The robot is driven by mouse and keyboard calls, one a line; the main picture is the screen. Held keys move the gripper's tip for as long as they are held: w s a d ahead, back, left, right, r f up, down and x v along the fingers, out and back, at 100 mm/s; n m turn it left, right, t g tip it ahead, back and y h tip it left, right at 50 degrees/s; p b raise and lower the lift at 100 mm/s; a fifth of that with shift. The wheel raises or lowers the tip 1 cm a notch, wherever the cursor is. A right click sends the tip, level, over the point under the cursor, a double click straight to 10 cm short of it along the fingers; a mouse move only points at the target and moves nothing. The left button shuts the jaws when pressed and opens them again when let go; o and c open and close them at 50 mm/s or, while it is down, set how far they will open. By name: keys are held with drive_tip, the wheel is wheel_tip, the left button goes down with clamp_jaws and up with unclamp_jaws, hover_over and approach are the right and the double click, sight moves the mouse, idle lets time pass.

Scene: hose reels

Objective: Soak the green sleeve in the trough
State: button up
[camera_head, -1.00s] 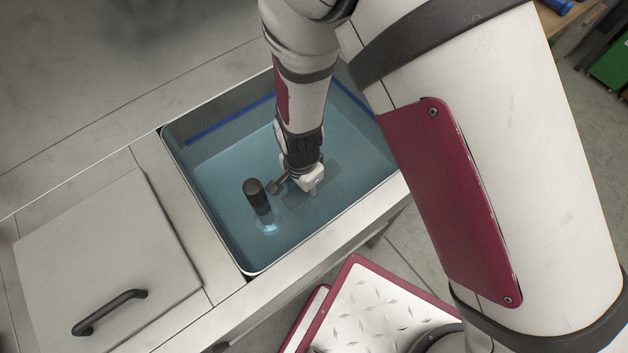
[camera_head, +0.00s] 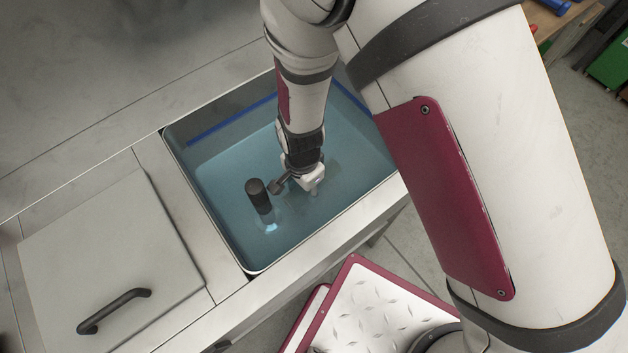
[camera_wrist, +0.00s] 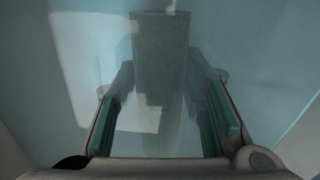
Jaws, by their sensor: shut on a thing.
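The trough (camera_head: 325,238) is a sunken basin of blue-tinted water with a pale rim. My gripper (camera_head: 312,180) reaches down into it, right of its middle, with the fingers at or below the water surface. In the wrist view my gripper (camera_wrist: 164,75), with teal pads, is shut on a dull grey-green cylinder, seemingly the green sleeve (camera_wrist: 160,60). It lies lengthwise between the fingers and looks blurred through water. In the head view the sleeve is not clearly seen, hidden by my gripper and the water.
A grey lid with a black handle (camera_head: 114,310) lies on the counter left of the trough. The trough walls stand around my wrist on all sides.

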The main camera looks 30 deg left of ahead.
drive_tip(key=shift+w+d, duration=0.1)
drive_tip(key=shift+w, duration=0.2)
idle(0.4)
drive_tip(key=shift+s, duration=0.2)
drive_tip(key=shift+s+p, duration=0.2)
drive_tip(key=shift+p, duration=0.25)
drive_tip(key=shift+w, duration=0.4)
idle(0.4)
wheel_tip(320, 180, up, 20)
drive_tip(key=p, duration=1.2)
idle(0.5)
